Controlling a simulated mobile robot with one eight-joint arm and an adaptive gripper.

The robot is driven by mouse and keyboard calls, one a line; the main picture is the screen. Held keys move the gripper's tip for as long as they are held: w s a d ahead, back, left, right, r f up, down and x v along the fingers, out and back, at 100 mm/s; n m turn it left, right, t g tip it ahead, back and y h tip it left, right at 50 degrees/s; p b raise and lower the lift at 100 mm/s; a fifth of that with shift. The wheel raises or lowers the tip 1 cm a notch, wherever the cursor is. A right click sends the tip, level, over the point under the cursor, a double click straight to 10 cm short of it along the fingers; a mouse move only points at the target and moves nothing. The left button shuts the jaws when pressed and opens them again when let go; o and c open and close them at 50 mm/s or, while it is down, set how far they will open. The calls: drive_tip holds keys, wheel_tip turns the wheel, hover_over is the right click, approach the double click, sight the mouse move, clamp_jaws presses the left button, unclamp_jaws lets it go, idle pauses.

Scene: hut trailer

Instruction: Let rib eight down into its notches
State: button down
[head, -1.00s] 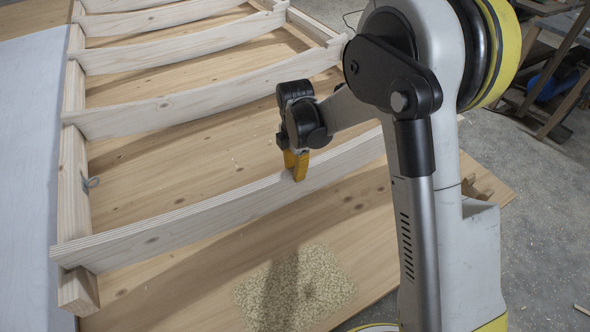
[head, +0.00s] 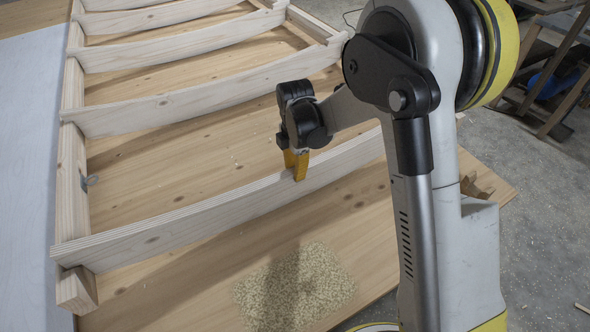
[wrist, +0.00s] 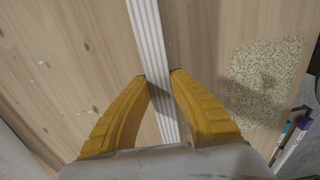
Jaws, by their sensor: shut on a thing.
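The nearest rib (head: 200,216) is a long, pale, curved plywood board on edge, taken here as rib eight. My gripper (head: 297,167) has its yellow fingers shut on the rib's upper edge, right of its middle. In the wrist view my gripper (wrist: 160,77) has one finger on each side of the rib (wrist: 150,38), whose layered edge runs between them. The rib's left end lies over the end of the left rail (head: 73,190). Its right end is hidden behind my arm, and I cannot see how it sits in either notch.
Several similar ribs, such as the one behind (head: 200,98), cross the frame farther back. A speckled granular patch (head: 325,285) lies on the wooden board (head: 170,290) in front. A white sheet (head: 28,170) lies along the left side.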

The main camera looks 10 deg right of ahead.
drive_tip(key=shift+f+b, duration=0.35)
drive_tip(key=shift+f, duration=0.15)
drive_tip(key=c, duration=1.2)
unclamp_jaws()
drive_tip(key=shift+r, duration=0.1)
wheel_tip(320, 180, up, 12)
